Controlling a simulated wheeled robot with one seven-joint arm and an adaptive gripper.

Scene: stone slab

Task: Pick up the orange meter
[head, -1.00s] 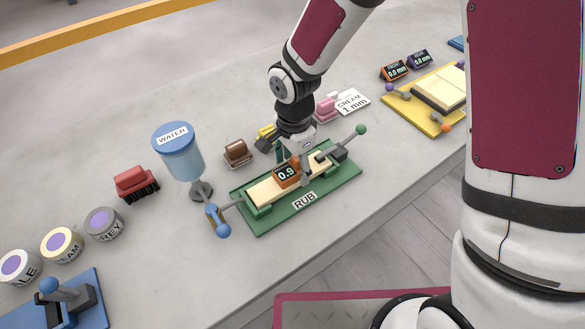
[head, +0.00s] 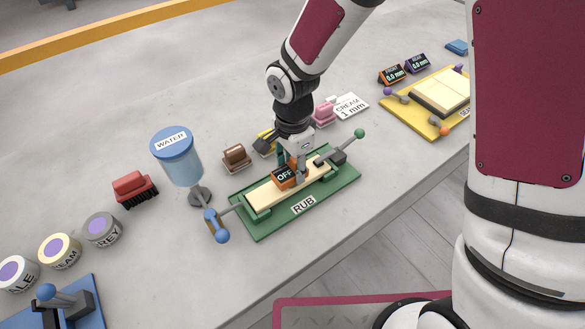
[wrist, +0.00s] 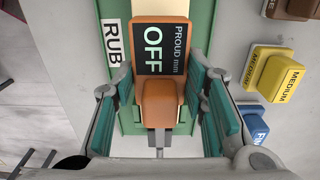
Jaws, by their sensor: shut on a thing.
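The orange meter (head: 284,178) is at the pale bar of the green RUB stand in the head view. Its dark screen reads OFF, and in the wrist view the meter (wrist: 160,100) shows "PROUD mm OFF". My gripper (head: 292,171) comes down over it from above. In the wrist view my gripper (wrist: 160,88) has teal-padded fingers on both sides of the meter's orange grip, shut on it. I cannot tell whether the meter touches the bar. The green stand (head: 262,231) has the RUB label at its front.
A blue WATER container (head: 181,163) and red brush (head: 132,187) stand left. Brown (head: 236,157), yellow (wrist: 276,75) and pink (head: 323,114) blocks lie behind. The slab's front edge is clear.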

